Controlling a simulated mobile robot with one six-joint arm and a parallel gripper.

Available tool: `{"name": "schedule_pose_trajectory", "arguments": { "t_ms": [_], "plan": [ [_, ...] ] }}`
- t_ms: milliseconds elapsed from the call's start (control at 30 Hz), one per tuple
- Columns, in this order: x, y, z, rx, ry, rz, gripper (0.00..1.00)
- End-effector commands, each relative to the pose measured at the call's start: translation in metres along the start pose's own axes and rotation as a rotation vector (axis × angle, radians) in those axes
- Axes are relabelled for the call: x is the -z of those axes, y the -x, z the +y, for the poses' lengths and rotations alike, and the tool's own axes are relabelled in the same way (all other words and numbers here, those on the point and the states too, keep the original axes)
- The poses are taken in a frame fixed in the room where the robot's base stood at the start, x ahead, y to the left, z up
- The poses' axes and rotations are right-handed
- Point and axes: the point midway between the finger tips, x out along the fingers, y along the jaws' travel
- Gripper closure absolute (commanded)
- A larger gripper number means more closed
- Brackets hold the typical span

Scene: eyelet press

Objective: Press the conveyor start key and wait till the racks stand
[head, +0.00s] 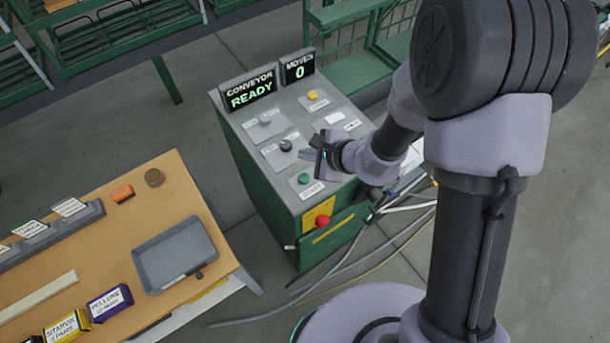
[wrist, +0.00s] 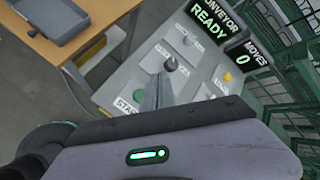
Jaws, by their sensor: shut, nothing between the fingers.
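The control box (head: 262,185) is a green cabinet with a grey sloping top. A green key (head: 303,179) sits near its front edge above a label that seems to read START; the wrist view shows this label (wrist: 127,106) beside my fingers. The conveyor display (head: 250,95) reads CONVEYOR READY, and the moves display (head: 299,68) reads MOVES 0. My gripper (head: 309,154) is shut and empty over the panel, between the green key and a black knob (head: 286,145). Its fingers (wrist: 158,92) look apart from the key. Green racks (head: 110,45) stand at the back left.
A grey knob (head: 265,118), a yellow button (head: 313,96) and a red button (head: 322,221) are also on the box. A wooden table (head: 205,200) with a grey tray (head: 175,255) stands left. Cables (head: 340,268) lie on the floor.

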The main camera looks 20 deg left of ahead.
Motion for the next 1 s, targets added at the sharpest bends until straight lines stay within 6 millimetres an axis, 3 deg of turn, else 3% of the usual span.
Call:
{"name": "schedule_pose_trajectory", "arguments": {
  "t_ms": [600, 1000],
  "plan": [
    [0.041, -0.057, 0.041, 0.001, 0.001, 0.000, 1.00],
    [0.043, -0.059, 0.043, 0.000, 0.000, 0.000, 1.00]
  ]
}}
